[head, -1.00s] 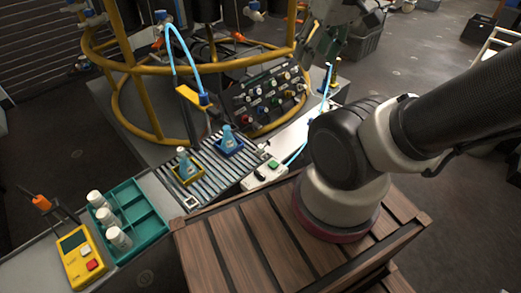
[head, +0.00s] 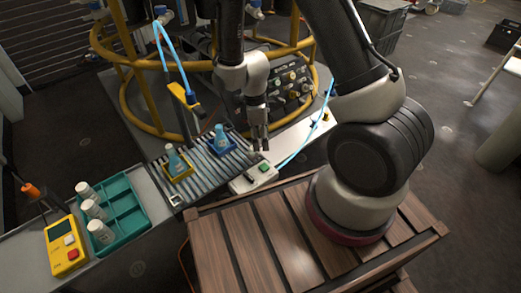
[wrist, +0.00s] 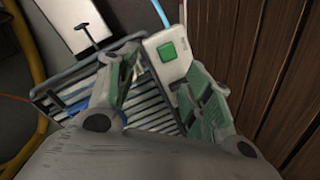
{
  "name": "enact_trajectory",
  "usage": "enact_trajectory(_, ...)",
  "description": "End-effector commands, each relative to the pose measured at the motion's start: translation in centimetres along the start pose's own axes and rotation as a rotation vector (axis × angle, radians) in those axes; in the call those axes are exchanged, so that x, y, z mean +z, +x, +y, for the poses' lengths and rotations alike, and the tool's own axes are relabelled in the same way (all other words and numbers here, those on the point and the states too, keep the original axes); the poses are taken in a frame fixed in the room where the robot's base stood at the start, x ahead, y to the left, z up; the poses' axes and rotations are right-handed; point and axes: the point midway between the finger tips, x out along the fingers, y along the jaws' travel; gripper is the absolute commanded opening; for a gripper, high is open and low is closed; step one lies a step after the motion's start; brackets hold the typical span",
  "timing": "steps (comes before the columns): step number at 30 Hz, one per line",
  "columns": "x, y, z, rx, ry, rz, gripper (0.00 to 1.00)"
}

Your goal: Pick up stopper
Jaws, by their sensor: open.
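My gripper (head: 260,147) hangs fingers down over the right end of the roller conveyor (head: 196,158), beside the white switch box with a green button (head: 253,177). In the wrist view my gripper (wrist: 162,85) is open, with nothing seen held between its green-padded fingers. I cannot pick out a separate stopper with certainty. Two pale blue bottles stand on the conveyor, one in a yellow holder (head: 174,160) and one in a blue holder (head: 220,138). The area right under the fingers is partly hidden by them.
A teal tray (head: 124,208) with several white bottles stands at the left, beside a yellow device (head: 65,247). A wooden crate (head: 265,240) stands in front. A yellow tubular frame (head: 130,108) and a button panel (head: 290,85) stand behind the conveyor.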

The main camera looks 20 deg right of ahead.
Motion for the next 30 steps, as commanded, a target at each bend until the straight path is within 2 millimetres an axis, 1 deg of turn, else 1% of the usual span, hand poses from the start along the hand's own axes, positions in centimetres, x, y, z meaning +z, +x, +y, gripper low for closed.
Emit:
enact_trajectory(1,-1.1,-0.4,1.3,0.045,-0.070,0.038,0.51)
enact_trajectory(3,-2.1,-0.7,2.3,0.092,-0.161,0.071,0.51)
enact_trajectory(6,-2.8,-0.8,3.1,0.130,-0.254,0.092,0.51)
enact_trajectory(8,-2.9,-0.7,3.2,0.137,-0.286,0.093,0.51)
enact_trajectory(11,-3.0,0.3,3.3,0.136,-0.304,0.090,0.51)
enact_trajectory(17,-3.4,2.7,3.4,0.134,-0.302,0.090,0.51)
enact_trajectory(21,-4.0,5.0,3.4,0.134,-0.302,0.089,0.51)
enact_trajectory(24,-4.1,6.2,3.6,0.134,-0.300,0.091,0.51)
enact_trajectory(27,-4.2,6.8,3.7,0.136,-0.300,0.092,0.51)
enact_trajectory(30,-4.2,6.8,3.8,0.136,-0.300,0.092,0.51)
